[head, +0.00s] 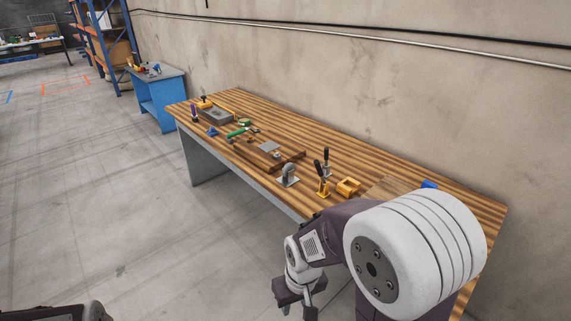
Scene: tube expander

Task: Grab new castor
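A small grey, rounded part on a pale plate, which looks like a castor (289,174), sits near the front edge of the wooden workbench (345,137). My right gripper (297,308) hangs at the bottom of the head view, in front of the bench and well apart from the castor. Its two fingers are spread with floor showing between them, and it is empty. My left gripper is not in view; only a dark part of my own body shows at the bottom left.
A blue cabinet (158,98) stands beyond the bench. The floor in front is clear.

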